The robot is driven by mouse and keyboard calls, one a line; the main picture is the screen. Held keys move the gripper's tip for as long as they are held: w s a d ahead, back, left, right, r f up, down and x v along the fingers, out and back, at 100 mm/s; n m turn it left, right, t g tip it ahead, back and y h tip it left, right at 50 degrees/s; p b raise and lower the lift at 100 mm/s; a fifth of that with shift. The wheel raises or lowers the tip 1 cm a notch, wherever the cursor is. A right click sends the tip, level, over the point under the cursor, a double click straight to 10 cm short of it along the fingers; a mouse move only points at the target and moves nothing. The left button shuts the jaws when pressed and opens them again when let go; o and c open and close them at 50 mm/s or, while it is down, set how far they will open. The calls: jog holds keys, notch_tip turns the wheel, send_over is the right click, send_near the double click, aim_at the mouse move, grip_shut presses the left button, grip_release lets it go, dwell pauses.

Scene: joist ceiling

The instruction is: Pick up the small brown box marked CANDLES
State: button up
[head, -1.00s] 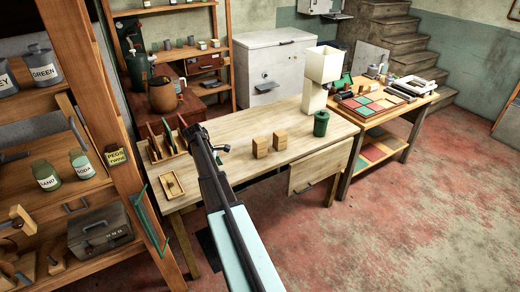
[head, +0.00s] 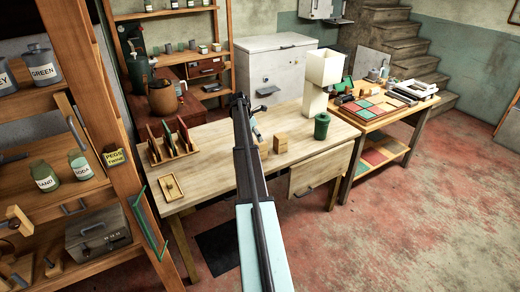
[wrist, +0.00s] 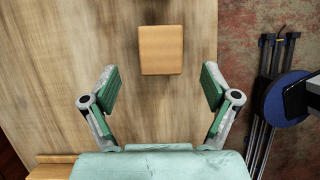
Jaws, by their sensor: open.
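Two small brown boxes stand close together on the wooden workbench in the head view, a right one (head: 280,143) and a left one (head: 262,149) partly behind my arm. No CANDLES lettering is readable on either. In the wrist view one plain tan box top (wrist: 161,50) lies ahead of my gripper (wrist: 160,82), roughly centred between its fingers and beyond their tips. The fingers are spread wide with nothing between them. In the head view my gripper is mostly hidden by my arm, above the bench beside the boxes. I cannot tell which box the wrist view shows.
A wooden rack (head: 172,148) and a small tray (head: 171,187) are at the bench's left. The bench (head: 210,170) is clear at its front.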

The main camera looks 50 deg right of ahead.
aim_at(262, 147)
jog(key=shift+p+x, duration=1.7)
jog(key=shift+x, duration=2.95)
jog(key=shift+a, duration=0.1)
jog(key=c, duration=1.4)
